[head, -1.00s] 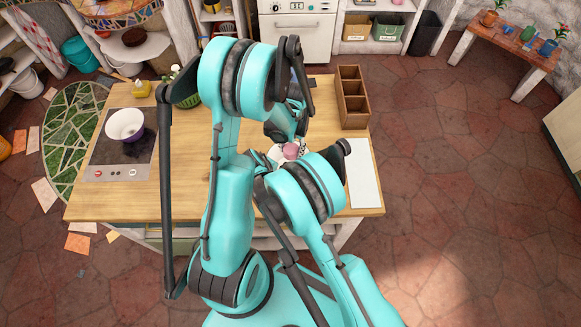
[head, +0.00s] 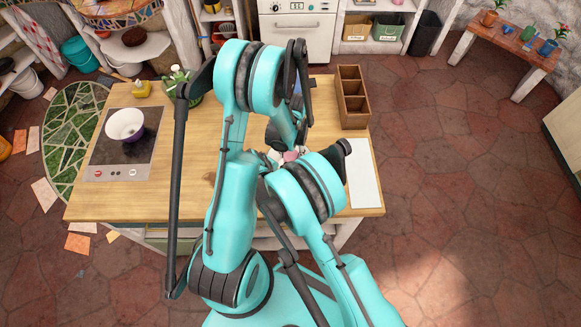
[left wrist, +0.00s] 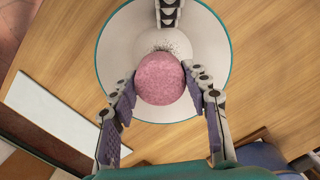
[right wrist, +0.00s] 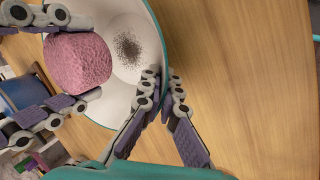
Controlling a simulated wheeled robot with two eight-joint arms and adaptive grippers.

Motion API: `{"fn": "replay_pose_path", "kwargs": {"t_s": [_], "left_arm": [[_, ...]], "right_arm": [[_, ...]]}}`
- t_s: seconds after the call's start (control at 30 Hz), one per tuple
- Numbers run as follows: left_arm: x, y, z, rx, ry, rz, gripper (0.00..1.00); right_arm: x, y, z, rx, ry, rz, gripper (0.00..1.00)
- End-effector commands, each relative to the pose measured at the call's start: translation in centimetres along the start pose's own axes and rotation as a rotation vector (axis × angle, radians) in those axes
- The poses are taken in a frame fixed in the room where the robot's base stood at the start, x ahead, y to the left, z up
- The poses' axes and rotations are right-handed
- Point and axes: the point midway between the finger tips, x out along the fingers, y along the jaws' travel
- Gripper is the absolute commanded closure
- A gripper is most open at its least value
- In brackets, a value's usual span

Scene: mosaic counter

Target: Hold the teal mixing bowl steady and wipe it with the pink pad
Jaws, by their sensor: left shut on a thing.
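The teal mixing bowl (left wrist: 103,75) has a teal rim and a white inside with a dark speckled smudge (right wrist: 128,48). In the head view my arms hide most of it. My left gripper (left wrist: 163,90) is shut on the round pink pad (left wrist: 160,78), holding it over the bowl's inside. I cannot tell whether the pad touches the bowl's surface. In the head view only a bit of the pad (head: 291,156) shows. My right gripper (right wrist: 165,85) has one finger on each side of the bowl's rim and is shut on it.
A cooktop (head: 101,157) with a white and purple bowl (head: 125,124) is at the counter's left. A yellow item (head: 141,88) and a plant (head: 178,80) stand behind. A wooden compartment box (head: 352,97) and a white board (head: 363,172) lie right. The counter's front left is clear.

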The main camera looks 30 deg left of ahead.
Motion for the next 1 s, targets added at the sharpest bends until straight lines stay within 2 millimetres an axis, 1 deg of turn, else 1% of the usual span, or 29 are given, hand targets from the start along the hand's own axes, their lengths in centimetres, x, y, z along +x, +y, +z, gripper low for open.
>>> {"fn": "replay_pose_path", "kwargs": {"t_s": [1.0], "left_arm": [[4.0,0.1,-0.3,0.001,0.000,0.000,0.81]], "right_arm": [[-0.1,-0.1,-0.1,-0.002,0.001,0.000,1.00]]}}
